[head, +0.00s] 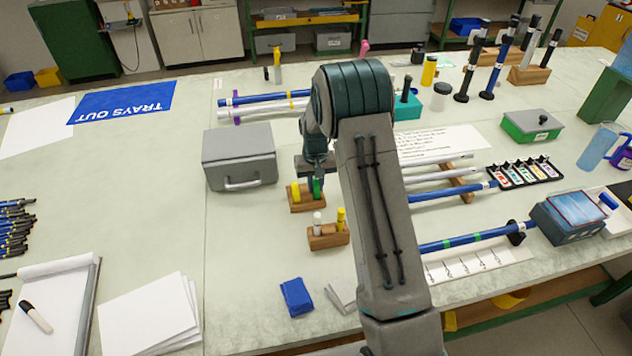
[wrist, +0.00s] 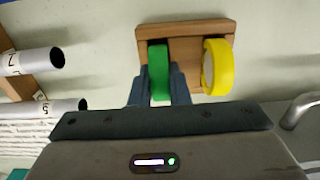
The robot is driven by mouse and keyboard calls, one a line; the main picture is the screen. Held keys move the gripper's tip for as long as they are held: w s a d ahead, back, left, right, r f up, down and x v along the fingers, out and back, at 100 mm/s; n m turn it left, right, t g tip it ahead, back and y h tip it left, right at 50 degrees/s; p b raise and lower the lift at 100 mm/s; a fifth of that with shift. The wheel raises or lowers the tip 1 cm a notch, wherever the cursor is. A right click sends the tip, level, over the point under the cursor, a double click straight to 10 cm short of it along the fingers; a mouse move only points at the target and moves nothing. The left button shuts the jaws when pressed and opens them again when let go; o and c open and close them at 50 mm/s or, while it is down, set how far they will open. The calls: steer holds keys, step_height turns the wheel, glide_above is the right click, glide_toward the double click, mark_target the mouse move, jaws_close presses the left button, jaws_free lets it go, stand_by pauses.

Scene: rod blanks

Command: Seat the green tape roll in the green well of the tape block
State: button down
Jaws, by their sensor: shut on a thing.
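The wooden tape block (head: 308,206) stands on the bench left of my arm; it also shows in the wrist view (wrist: 190,31). The green tape roll (wrist: 158,58) stands on edge between my fingers, at the block's left part in the wrist view; it also shows in the head view (head: 317,186). My gripper (wrist: 160,74) is shut on it, low over the block. A yellow tape roll (wrist: 218,66) stands upright at the block's other side, apart from my fingers. The fingers hide the green roll's lower part and its well, so I cannot tell how deep it sits.
A grey metal box (head: 239,158) with a handle stands left of the block. A small wooden stand (head: 328,238) with a white and a yellow cylinder is just in front. Blue and white rods (head: 450,190) lie to the right.

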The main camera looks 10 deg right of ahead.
mark_target(316, 182)
steer(key=shift+f, duration=0.15)
steer(key=c, duration=1.4)
jaws_free()
steer(key=shift+o, duration=0.2)
step_height(316, 182, up, 11)
steer(key=b, duration=0.1)
steer(key=s+r, duration=0.8)
steer(key=s+r+t, duration=0.3)
steer(key=s, duration=2.2)
